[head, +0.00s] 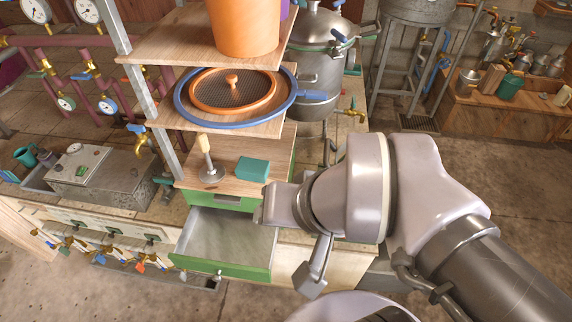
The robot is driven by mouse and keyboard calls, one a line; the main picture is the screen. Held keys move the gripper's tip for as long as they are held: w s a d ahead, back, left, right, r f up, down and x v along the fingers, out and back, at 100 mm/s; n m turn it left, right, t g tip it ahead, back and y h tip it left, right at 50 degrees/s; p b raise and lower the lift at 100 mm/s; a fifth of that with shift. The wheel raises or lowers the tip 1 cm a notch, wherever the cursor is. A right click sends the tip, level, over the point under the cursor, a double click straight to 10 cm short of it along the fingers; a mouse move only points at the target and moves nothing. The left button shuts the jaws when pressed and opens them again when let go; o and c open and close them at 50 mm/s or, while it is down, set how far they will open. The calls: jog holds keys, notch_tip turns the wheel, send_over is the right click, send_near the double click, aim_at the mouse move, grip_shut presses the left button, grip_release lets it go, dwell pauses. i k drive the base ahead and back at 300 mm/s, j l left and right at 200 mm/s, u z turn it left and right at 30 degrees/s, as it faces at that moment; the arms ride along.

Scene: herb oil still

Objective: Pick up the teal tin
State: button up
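The teal tin (252,168) is a small box with a flat top. It sits on the wooden top of the green drawer unit, under the round sieve shelf, in the middle of the head view. My gripper (284,250) is in front of the unit, lower and to the right of the tin. Its two fingers are spread apart with nothing visible between them, and it does not appear to touch the tin. The tin is almost fully in view, with the gripper close to its lower right.
A wooden-handled metal tool (208,160) stands left of the tin. Below, a green-fronted drawer (222,245) is pulled out and looks empty. A shelf with a blue-rimmed sieve (183,110) hangs above. A metal still pot (316,75) stands behind.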

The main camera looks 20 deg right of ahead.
aim_at(255, 170)
jog(key=i+j+z, duration=0.1)
jog(key=j+z, duration=1.5)
jog(key=z, duration=0.15)
jog(key=k+j+z, duration=0.2)
jog(key=j+z, duration=0.25)
jog(key=k+j+z, duration=0.15)
jog(key=z, duration=0.3)
jog(key=j, duration=0.1)
